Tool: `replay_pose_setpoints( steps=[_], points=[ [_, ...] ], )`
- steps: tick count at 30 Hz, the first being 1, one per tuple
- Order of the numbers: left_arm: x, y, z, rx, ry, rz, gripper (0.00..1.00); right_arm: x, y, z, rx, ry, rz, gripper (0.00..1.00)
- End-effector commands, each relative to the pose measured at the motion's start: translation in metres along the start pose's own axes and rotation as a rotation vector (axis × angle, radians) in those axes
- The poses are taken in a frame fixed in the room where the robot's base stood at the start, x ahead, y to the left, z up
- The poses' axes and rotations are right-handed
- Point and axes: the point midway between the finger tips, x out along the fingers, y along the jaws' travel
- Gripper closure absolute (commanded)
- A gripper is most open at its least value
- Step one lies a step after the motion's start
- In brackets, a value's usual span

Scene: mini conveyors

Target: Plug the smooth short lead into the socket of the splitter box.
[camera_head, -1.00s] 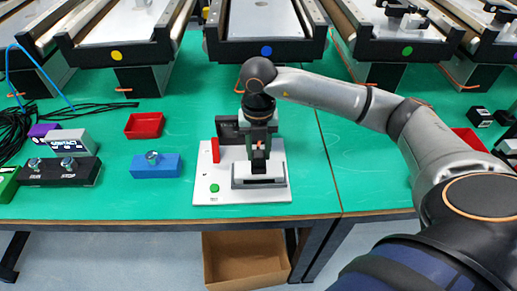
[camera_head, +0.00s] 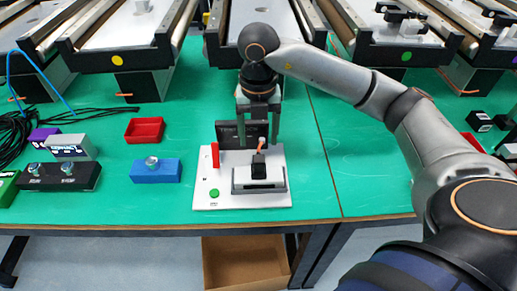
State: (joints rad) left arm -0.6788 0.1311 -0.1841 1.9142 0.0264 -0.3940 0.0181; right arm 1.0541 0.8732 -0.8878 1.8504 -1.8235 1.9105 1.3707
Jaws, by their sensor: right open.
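A small black plug (camera_head: 258,168) with a short orange lead (camera_head: 261,146) stands upright at the grey block (camera_head: 241,186) on a white plate (camera_head: 209,200). I cannot tell how deep it sits, or whether this block is the splitter box; its socket is hidden. My right gripper (camera_head: 258,143) is open, with its two fingers spread above the plug and apart from it, in front of a dark upright panel (camera_head: 230,138). It holds nothing. My left gripper is not in view.
The plate carries a red lever (camera_head: 215,155) and a green button (camera_head: 214,193). Conveyors line the back. Green table is clear between them.

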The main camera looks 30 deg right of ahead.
Motion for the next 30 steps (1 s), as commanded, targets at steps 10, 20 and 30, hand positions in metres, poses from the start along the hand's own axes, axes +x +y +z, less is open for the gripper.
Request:
replay_pose_setpoints(
  steps=[10, 20, 30],
  points=[
    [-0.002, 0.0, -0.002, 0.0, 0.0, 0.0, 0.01, -0.051, 0.0, 0.0, 0.0, -0.001, 0.001, 0.29],
    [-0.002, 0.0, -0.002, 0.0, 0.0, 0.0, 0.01, -0.054, 0.0, 0.0, 0.0, 0.001, -0.001, 0.29],
    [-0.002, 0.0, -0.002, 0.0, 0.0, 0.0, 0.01, -0.054, 0.0, 0.0, 0.0, 0.001, 0.0, 0.29]
  ],
)
